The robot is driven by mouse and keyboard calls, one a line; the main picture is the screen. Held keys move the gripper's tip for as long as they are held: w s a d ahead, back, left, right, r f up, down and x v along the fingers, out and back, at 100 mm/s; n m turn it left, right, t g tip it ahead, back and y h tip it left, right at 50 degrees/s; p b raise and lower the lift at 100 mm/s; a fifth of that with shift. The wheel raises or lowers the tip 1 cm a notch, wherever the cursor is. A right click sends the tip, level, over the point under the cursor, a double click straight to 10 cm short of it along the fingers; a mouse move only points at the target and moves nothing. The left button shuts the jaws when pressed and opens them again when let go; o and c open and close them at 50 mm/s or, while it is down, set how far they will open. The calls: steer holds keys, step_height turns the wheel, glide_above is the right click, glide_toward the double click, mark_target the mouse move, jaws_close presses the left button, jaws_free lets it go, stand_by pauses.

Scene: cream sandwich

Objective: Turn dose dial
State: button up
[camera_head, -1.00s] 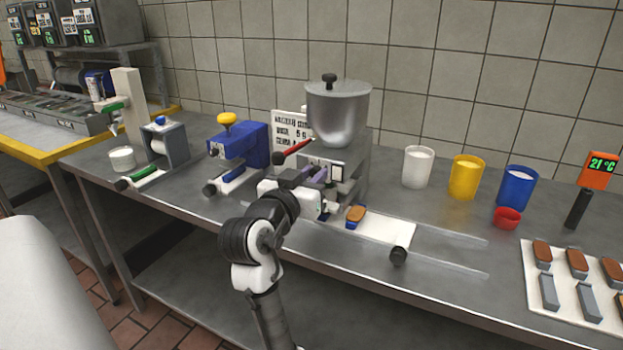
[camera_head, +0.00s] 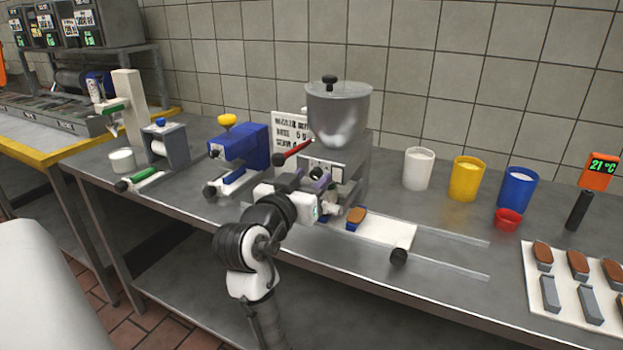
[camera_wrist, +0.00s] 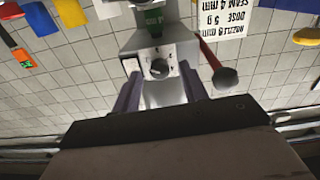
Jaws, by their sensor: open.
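The filling machine has a steel hopper (camera_head: 338,112) on a grey body. Its dose dial (camera_wrist: 160,68) is a round dark knob on a pale plate, with small marks around it, in the wrist view. In the head view I cannot make the dial out clearly behind my arm. My gripper (camera_head: 318,185) is open at the machine's front, with purple fingers. In the wrist view, one finger (camera_wrist: 129,95) is left of the dial and the other (camera_wrist: 194,86) is right of it. A gap shows on both sides; I cannot tell how far ahead the dial is.
A red lever (camera_head: 292,152) with a black knob juts from the machine, close to my gripper. A white slide tray (camera_head: 385,233) with a brown biscuit (camera_head: 357,214) lies below. A blue machine (camera_head: 240,147) stands left; white, yellow and blue cups (camera_head: 465,178) stand right.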

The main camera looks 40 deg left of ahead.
steer(key=b+v, duration=0.1)
steer(key=v, duration=1.1)
steer(key=shift+s, duration=0.35)
